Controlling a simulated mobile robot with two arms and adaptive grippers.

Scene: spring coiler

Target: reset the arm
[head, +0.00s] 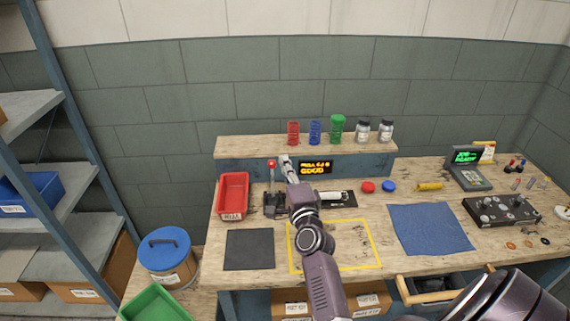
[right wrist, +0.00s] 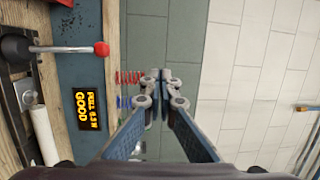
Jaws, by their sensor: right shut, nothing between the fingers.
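The arm, a lever with a red knob (head: 271,163), stands upright from a dark base (head: 274,204) on the bench, left of the display. In the right wrist view the lever's metal rod (right wrist: 62,48) and red knob show at the upper left, apart from my fingers. My right gripper (head: 284,160) is shut and empty, just right of the red knob in the head view. In the right wrist view its fingertips (right wrist: 160,76) are together, with the wall behind them. My left gripper is not in view.
A lit display (head: 315,168) reads GOOD. A white cylinder (head: 333,197) lies beside my right arm. Red, blue and green coils (head: 337,128) and jars (head: 362,131) stand on the raised shelf. A red tray (head: 233,194) is left of the lever. The blue mat (head: 430,229) is bare.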

